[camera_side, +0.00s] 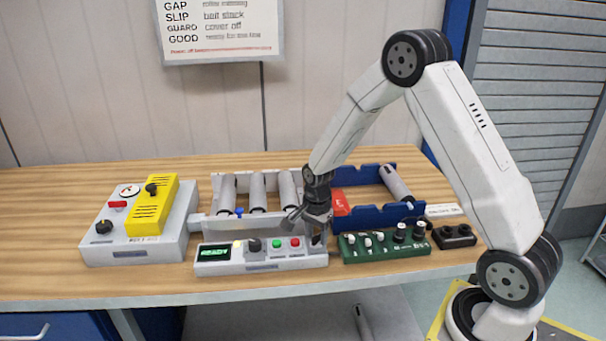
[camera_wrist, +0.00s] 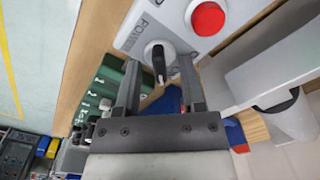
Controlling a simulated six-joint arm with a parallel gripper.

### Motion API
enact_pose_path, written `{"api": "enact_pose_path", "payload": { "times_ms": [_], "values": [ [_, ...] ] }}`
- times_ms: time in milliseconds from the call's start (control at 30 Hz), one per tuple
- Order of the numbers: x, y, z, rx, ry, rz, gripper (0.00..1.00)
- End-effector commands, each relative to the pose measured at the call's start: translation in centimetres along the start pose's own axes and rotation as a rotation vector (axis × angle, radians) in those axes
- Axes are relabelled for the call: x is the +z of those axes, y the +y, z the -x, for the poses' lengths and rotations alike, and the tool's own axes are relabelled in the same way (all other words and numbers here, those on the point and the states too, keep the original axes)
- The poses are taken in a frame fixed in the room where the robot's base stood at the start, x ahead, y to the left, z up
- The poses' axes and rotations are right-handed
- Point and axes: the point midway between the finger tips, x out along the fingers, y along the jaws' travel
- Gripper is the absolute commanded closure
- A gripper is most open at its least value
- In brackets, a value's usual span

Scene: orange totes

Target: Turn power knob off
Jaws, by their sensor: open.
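The power knob (camera_wrist: 159,64) is a black lever-shaped knob on a pale round base, beside the printed word POWER on a light grey control panel (camera_wrist: 133,40). Its lever runs roughly up and down in the wrist view. My gripper (camera_wrist: 160,72) is open, with one finger on each side of the knob; I cannot tell whether either finger touches it. In the side view my gripper (camera_side: 308,226) is low over the right end of the control panel (camera_side: 262,262) and largely hides the knob. The panel's display (camera_side: 214,254) reads READY.
A red button (camera_wrist: 208,18) is close to the power knob. The panel also has a green button (camera_side: 276,244) and another black knob (camera_side: 254,244). A green switch box (camera_side: 385,254) and a blue roller frame (camera_side: 372,222) are close right; a yellow-covered unit (camera_side: 152,208) stands left.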

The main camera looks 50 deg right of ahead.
Motion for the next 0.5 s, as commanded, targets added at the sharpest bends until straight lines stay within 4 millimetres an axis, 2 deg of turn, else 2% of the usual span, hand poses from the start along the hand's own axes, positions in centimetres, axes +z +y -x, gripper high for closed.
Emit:
{"api": "enact_pose_path", "payload": {
  "times_ms": [200,233,300,400,500],
  "values": [
    [0.00,-0.02,-0.02,-0.001,0.000,0.000,0.49],
    [0.00,-0.02,-0.01,-0.001,0.000,0.000,0.52],
    [0.00,-0.02,-0.01,-0.001,0.000,0.000,0.74],
    [-0.01,-0.02,0.00,-0.001,0.000,0.000,1.00],
    [0.00,-0.02,0.01,-0.001,0.000,0.000,1.00]
  ]
}}
